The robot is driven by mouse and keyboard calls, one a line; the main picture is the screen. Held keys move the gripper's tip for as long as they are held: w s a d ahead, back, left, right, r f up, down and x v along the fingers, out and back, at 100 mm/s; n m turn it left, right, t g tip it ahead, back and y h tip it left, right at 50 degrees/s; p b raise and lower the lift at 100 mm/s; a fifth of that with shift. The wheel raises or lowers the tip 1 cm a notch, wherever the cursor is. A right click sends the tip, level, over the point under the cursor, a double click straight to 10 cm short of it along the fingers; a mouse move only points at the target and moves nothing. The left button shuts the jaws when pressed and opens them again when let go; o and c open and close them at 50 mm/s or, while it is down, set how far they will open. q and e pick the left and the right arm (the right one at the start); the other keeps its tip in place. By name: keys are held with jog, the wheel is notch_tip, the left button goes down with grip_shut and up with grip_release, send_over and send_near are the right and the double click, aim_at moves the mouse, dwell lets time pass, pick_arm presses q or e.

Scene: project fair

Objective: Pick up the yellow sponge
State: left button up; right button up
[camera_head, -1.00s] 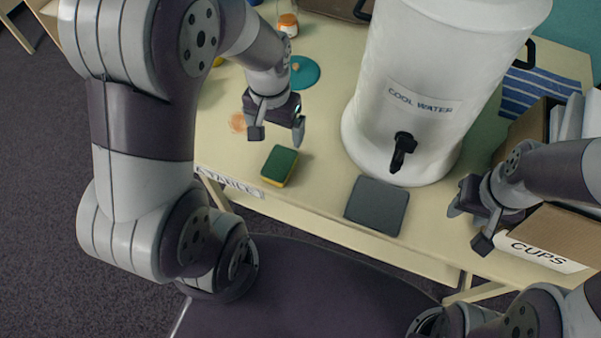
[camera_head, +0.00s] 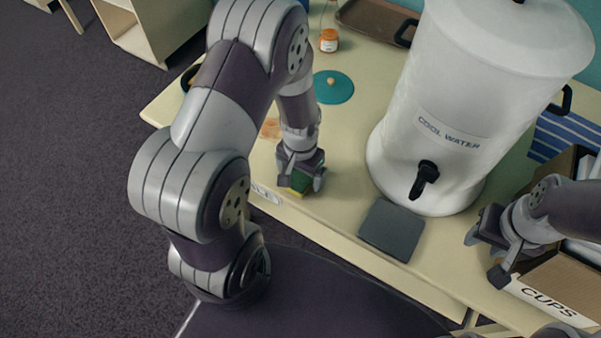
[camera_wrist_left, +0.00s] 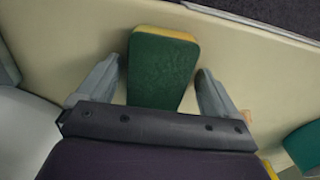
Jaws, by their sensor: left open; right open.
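The yellow sponge (camera_head: 299,184) with a green top lies on the table near its front edge. In the head view it is partly hidden by my left gripper (camera_head: 301,186), which is right over it. In the left wrist view the sponge (camera_wrist_left: 160,65) sits between the two open fingers of my left gripper (camera_wrist_left: 160,88). A gap shows on each side, so the fingers do not appear to press on it. My right gripper (camera_head: 484,258) is open and empty near the box of cups.
A white water dispenser (camera_head: 455,110) stands right of the sponge, with a dark grey mat (camera_head: 392,230) in front of its tap. The cups box (camera_head: 570,283) is at the right.

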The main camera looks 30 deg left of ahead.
aim_at(302, 175)
pick_arm(q)
jog(key=shift+d, duration=0.2)
jog(key=shift+c, duration=1.2)
jog(key=shift+r, duration=0.1)
jog(key=c, duration=0.9)
jog(key=shift+o, duration=0.2)
jog(key=r, duration=0.4)
jog(key=shift+s+d+r+b, duration=0.1)
jog(key=shift+s+r+b, duration=0.1)
jog(key=shift+b, duration=0.1)
jog(key=s+d+r, duration=0.2)
jog(key=s, duration=0.1)
jog(key=s+d+r, duration=0.2)
jog(key=s, duration=0.1)
jog(key=s+d+r, duration=0.2)
jog(key=s, duration=0.1)
jog(key=shift+d+r, duration=0.3)
jog(key=shift+d, duration=0.05)
